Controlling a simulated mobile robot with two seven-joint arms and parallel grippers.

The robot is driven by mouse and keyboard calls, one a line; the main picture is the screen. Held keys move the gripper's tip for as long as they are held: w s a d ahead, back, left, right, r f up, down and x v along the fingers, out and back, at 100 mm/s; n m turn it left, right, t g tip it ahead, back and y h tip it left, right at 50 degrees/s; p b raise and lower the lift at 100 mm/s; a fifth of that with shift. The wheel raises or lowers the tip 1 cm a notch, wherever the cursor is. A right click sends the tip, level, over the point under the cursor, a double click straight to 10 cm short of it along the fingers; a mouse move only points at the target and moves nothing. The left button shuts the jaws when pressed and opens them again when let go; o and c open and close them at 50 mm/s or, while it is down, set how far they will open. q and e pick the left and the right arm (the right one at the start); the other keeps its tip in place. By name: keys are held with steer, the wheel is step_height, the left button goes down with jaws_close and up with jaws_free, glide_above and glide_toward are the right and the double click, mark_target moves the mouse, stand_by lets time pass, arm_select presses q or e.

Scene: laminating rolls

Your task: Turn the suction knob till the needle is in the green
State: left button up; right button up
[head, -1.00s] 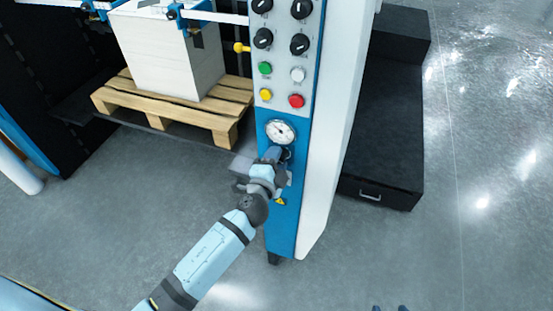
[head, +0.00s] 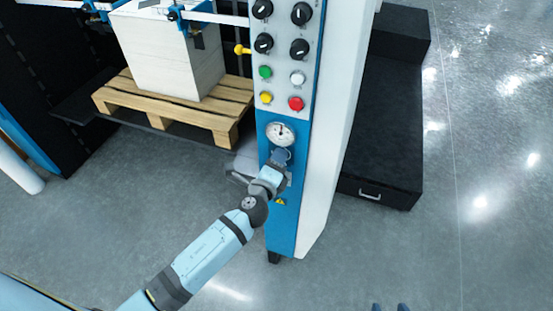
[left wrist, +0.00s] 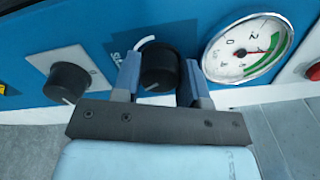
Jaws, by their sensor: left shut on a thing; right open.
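The black suction knob (left wrist: 160,68) sits on the blue panel, between the two fingers of my left gripper (left wrist: 160,78), which is shut on it. In the head view my left gripper (head: 279,157) hides most of the knob just below the round white gauge (head: 281,133). The gauge also shows in the left wrist view (left wrist: 240,60), with a green band (left wrist: 272,62) along its right and lower edge. Its red needle (left wrist: 257,51) points right, toward that band. Only the dark fingertips of my right gripper (head: 390,307) show at the bottom edge, apart and empty.
A second black knob (left wrist: 68,82) is left of the gripper in the left wrist view. Above the gauge are a red button (head: 296,104), a yellow button (head: 266,98) and several black dials. A wooden pallet (head: 180,108) with stacked sheets stands left.

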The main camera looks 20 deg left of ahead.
arm_select(q)
steer(key=shift+w+r, duration=0.1)
steer(key=shift+r, duration=0.05)
stand_by(0.3)
steer(key=o, duration=0.9)
steer(key=s+b, duration=0.1)
steer(key=s, duration=0.3)
steer(key=s+b, duration=0.1)
steer(key=s, duration=0.4)
steer(key=s+b, duration=0.1)
steer(key=s, duration=0.3)
steer(key=shift+s+a, duration=0.25)
steer(key=shift+s, duration=0.15)
